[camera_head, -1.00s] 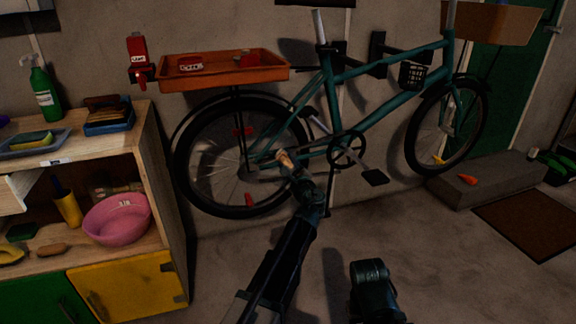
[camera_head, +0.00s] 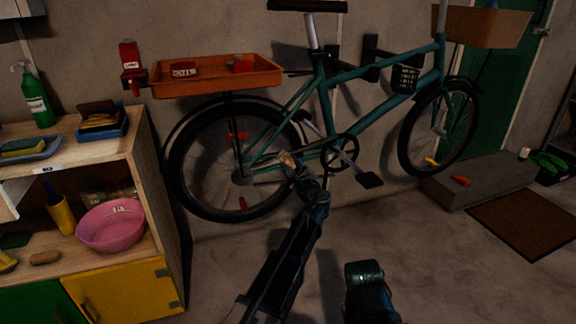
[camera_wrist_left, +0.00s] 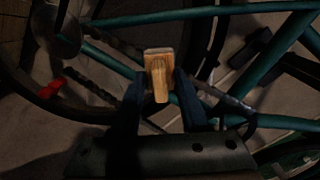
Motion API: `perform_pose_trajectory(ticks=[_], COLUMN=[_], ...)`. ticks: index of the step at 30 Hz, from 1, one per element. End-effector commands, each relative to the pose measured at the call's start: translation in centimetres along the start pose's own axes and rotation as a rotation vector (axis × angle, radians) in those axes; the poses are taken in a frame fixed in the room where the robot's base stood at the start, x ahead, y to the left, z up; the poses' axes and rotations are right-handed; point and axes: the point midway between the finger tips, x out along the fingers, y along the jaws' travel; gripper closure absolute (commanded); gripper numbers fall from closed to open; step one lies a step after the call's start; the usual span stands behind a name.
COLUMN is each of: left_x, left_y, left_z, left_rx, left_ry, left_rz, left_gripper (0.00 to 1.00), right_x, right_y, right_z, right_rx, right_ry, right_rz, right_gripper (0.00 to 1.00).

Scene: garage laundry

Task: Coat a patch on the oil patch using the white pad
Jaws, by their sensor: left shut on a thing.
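My left gripper (camera_head: 290,162) is shut on a small tan, wood-coloured block with a raised grip. In the left wrist view the block (camera_wrist_left: 158,66) sits between the two dark fingers (camera_wrist_left: 160,80). It is probably the pad; its working face is turned away and I see no white on it. The gripper is held in front of the bicycle's rear wheel and chain area; whether it touches the bicycle I cannot tell. No oil patch can be made out in either view.
A teal bicycle (camera_head: 382,73) stands along the wall. An orange tray (camera_head: 215,86) is above its rear wheel. A wooden shelf unit (camera_head: 165,215) with a pink bowl (camera_head: 112,226) stands at left. A grey step (camera_head: 480,187) and brown mat (camera_head: 530,222) lie right. Floor around the arm is clear.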

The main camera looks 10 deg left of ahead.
Motion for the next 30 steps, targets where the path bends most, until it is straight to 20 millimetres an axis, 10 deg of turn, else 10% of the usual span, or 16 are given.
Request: perform_pose_trajectory(ticks=[30], left_x=[0.4], left_y=[-4.7], left_z=[-3.0], left_rx=[0.000], left_ry=[0.001], left_rz=[-0.001], left_gripper=[1.00], right_x=[-1.2], right_y=[0.1], right_z=[0.1], right_rx=[0.000], right_ry=[0.000], right_rz=[0.000], right_gripper=[0.50])
